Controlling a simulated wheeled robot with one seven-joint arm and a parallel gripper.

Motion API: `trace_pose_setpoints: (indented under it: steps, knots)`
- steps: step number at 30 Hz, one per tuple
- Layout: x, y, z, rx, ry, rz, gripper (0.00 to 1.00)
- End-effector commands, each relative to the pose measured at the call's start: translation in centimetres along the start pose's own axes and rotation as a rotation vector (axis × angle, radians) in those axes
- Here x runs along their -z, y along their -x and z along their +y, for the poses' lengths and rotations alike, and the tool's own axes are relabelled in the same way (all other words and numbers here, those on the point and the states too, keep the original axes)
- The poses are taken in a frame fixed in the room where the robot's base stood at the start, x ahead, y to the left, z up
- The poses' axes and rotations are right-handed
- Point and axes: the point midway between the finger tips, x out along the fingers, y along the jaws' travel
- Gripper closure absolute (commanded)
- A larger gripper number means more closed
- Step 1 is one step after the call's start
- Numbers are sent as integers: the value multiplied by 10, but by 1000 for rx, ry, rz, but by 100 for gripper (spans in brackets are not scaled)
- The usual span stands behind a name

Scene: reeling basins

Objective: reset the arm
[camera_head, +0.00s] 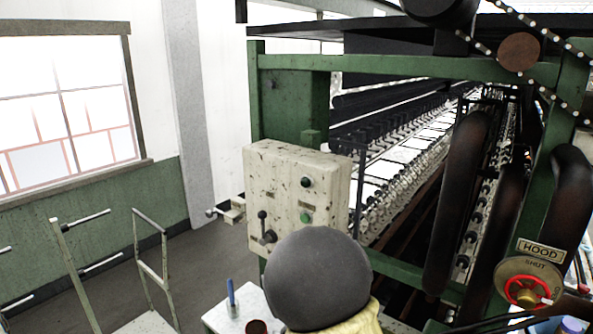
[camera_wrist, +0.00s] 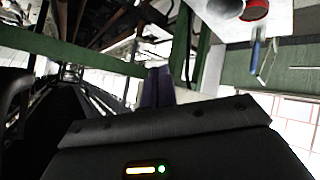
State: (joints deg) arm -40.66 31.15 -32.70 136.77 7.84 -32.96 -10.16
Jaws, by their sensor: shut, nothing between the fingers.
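My gripper (camera_wrist: 158,74) shows in the wrist view as two dark fingers close together just beyond the black wrist housing. It is shut with nothing held, and it touches nothing that I can make out. In the wrist view the room appears upside down, with the green machine frame (camera_wrist: 85,60) behind the fingers. I cannot make out my gripper in the head view.
A reeling machine with a cream control box (camera_head: 290,195) and a red valve wheel (camera_head: 527,291) fills the right side. A rounded grey form (camera_head: 318,277) is in front. A white table (camera_head: 218,318) holds a blue-handled tool (camera_head: 231,294). A metal rack (camera_head: 150,270) stands left.

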Motion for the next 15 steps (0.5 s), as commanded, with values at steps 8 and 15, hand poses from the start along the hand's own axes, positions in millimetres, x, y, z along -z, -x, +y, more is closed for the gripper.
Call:
trace_pose_setpoints:
  steps: [8, 15]
  knots:
    - [-70, 41, 12, 134, -230, -296, 100]
    - [-117, 99, 16, 212, -335, -508, 100]
